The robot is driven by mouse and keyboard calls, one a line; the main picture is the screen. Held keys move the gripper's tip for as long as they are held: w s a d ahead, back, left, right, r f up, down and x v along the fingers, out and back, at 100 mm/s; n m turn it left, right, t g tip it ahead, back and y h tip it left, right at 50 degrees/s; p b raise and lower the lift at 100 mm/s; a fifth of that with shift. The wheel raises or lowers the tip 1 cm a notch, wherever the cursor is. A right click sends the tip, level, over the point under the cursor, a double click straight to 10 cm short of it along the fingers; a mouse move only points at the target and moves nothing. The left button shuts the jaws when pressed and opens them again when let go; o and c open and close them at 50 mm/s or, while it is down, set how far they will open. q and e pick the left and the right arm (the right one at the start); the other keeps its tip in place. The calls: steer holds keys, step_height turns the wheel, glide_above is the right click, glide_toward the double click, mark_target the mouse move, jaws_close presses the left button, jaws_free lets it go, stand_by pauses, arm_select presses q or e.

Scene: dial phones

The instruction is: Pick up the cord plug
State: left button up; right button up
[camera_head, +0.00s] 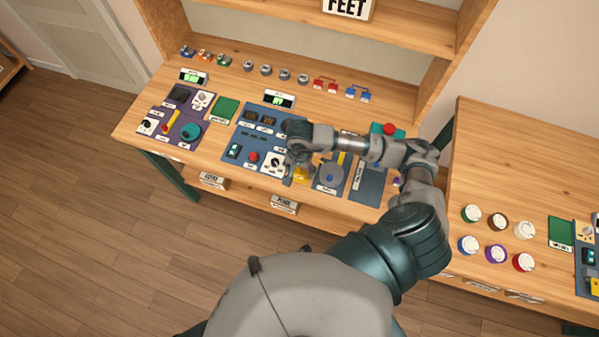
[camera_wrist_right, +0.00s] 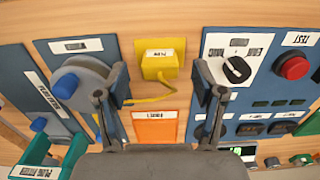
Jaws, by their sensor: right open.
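A yellow block with a label and a yellow cord (camera_wrist_right: 160,58) shows in the right wrist view. It looks like the cord plug, and it sits near the panel edge between two blue panels. In the head view a small yellow thing (camera_head: 301,174) shows just beside my right gripper (camera_head: 293,166). In the wrist view my right gripper (camera_wrist_right: 160,100) is open, with one finger on each side of the block's column and nothing between them. The block lies beyond the fingertips; I cannot tell the exact distance. My left gripper is not in view.
A grey dial (camera_wrist_right: 82,85) on a blue panel is close to the left finger. A black knob (camera_wrist_right: 236,70) and red button (camera_wrist_right: 292,66) are right of the other finger. A second table (camera_head: 540,160) holds several round dials.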

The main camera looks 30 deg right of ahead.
steer(key=shift+f, duration=0.8)
steer(key=c, duration=1.2)
steer(key=shift+r, duration=0.15)
